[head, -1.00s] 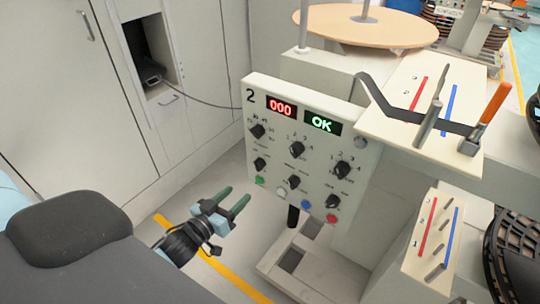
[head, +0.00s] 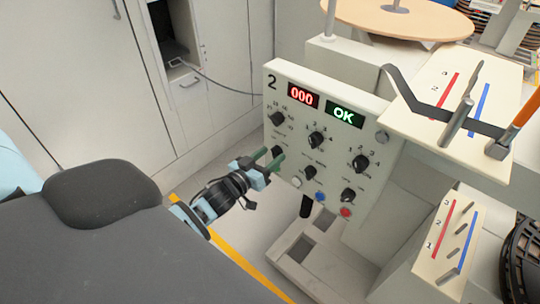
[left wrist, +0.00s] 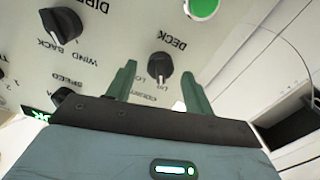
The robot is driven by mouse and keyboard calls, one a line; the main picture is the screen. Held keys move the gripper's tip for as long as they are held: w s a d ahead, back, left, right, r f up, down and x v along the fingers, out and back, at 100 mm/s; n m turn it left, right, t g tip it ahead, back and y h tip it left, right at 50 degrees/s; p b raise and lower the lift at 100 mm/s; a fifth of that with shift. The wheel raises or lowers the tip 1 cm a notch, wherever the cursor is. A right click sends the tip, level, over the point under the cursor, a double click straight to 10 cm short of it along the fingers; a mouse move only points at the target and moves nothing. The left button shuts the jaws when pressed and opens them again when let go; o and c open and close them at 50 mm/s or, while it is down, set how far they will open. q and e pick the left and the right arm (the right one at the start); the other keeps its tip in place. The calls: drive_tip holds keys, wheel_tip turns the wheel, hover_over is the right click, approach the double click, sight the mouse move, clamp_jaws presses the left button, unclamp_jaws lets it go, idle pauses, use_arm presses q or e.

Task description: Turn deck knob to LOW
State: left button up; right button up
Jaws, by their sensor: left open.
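The deck knob (left wrist: 160,66) is a small black pointer knob on the cream panel, with "DECK" beside it upside down in the left wrist view. Its white mark faces the bottom of that picture; the small position labels are hard to read. In the head view the knob (head: 277,152) is in the left column, partly behind the fingers. My left gripper (head: 268,158) is open at the panel's left side. In the wrist view its green fingers stand on either side of the knob, with gaps. Contact cannot be told. My right gripper is not in view.
The panel (head: 340,180) carries other black knobs, a red "000" display (head: 303,96), a green "OK" display (head: 343,115) and coloured buttons. A green button (left wrist: 201,7) is near the deck knob. A lever plate (head: 430,125) juts out to the right. Cabinets stand at left.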

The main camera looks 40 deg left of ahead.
use_arm(q)
drive_tip(key=shift+w, duration=0.4)
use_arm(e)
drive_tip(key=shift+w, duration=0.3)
use_arm(q)
drive_tip(key=shift+c, duration=0.3)
drive_tip(key=c, duration=0.9)
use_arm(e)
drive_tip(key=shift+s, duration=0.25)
